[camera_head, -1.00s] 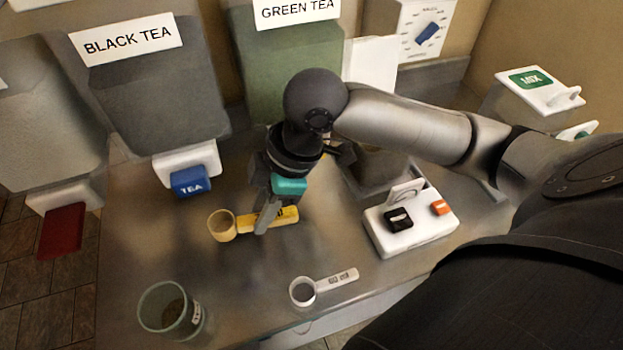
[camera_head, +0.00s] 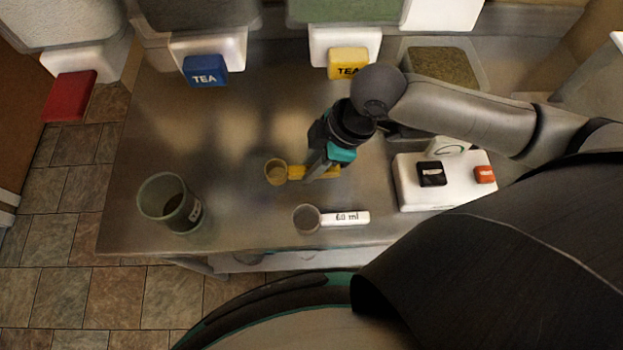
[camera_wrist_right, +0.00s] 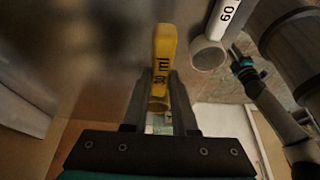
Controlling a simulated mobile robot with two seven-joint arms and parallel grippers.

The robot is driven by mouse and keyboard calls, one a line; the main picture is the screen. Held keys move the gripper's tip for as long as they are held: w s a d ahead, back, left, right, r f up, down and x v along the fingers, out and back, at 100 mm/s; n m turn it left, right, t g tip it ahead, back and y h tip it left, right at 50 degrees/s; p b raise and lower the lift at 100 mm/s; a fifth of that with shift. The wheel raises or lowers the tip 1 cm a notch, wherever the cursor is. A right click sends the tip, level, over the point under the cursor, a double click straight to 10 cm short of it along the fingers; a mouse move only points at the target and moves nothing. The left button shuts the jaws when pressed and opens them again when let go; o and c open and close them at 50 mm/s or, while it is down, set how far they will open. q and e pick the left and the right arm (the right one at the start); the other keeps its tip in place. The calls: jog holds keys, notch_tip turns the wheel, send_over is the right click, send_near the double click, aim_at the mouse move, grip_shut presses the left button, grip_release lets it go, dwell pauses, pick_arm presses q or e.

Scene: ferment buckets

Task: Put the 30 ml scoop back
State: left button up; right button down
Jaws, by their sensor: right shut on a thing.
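The yellow 30 ml scoop has its cup (camera_head: 276,171) to the left and its handle to the right in the head view. My right gripper (camera_head: 313,174) is shut on its handle. In the right wrist view the yellow handle (camera_wrist_right: 164,55), marked 30 ml, shows between the two fingers. I cannot tell whether the scoop touches the table. A white 60 ml scoop (camera_head: 345,218) lies near the table's front edge; its cup also shows in the right wrist view (camera_wrist_right: 207,53). My left gripper (camera_wrist_right: 240,62) seems to show there too, its jaws unclear.
A clear beaker (camera_head: 172,205) with dark contents stands at the left of the metal table (camera_head: 230,120). A white box (camera_head: 410,190) with black and orange buttons stands right of the scoops.

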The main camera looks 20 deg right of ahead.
aim_at(305, 189)
notch_tip(305, 189, down, 6)
jog(key=shift+f+b, duration=0.25)
jog(key=shift+b, duration=0.25)
jog(key=shift+f, duration=0.15)
jog(key=c, duration=0.7)
grip_release()
jog(key=p+v, duration=0.2)
jog(key=v, duration=1)
jog(key=shift+r, duration=0.2)
